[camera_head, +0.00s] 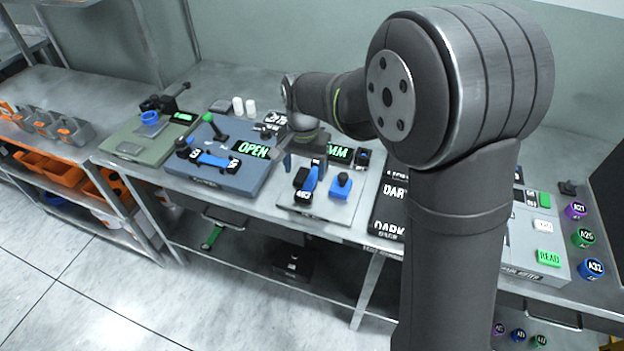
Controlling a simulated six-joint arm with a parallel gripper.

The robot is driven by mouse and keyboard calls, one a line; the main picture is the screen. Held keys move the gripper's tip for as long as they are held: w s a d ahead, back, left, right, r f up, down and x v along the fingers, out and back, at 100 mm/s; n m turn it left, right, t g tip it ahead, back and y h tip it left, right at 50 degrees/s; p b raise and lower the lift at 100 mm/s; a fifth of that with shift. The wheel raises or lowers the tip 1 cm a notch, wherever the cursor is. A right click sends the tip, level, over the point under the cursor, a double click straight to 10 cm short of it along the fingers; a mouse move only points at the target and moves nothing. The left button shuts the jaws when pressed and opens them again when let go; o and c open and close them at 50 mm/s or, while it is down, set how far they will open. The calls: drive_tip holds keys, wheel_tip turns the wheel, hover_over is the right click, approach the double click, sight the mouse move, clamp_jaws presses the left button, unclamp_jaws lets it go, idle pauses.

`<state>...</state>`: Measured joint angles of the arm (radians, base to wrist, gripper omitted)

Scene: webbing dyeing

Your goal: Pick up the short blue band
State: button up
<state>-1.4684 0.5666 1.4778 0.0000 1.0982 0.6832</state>
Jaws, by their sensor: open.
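A blue band (310,179) lies over black supports on the grey plate with the "MM" display. Another blue band (212,159) lies on the blue-grey fixture with the "OPEN" display. I cannot tell which one is the short band. My gripper (282,156) is open, between the two, beside the right edge of the blue-grey fixture and behind the band on the grey plate. Its fingers are small and partly hidden by my wrist. It is not around either band.
A green plate (128,147) with a blue ring (149,117) stands at left. A blue knob (341,183) is right of the nearer band. Black "DARK" labels (388,228) lie farther right. Two white cylinders (244,106) stand behind. Colored "A" spools (592,268) line the right edge.

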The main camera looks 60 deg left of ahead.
sight(306, 192)
drive_tip(key=shift+w+f, duration=0.1)
drive_tip(key=shift+f, duration=3.5)
drive_tip(key=c, duration=1.2)
drive_tip(key=shift+r, duration=0.1)
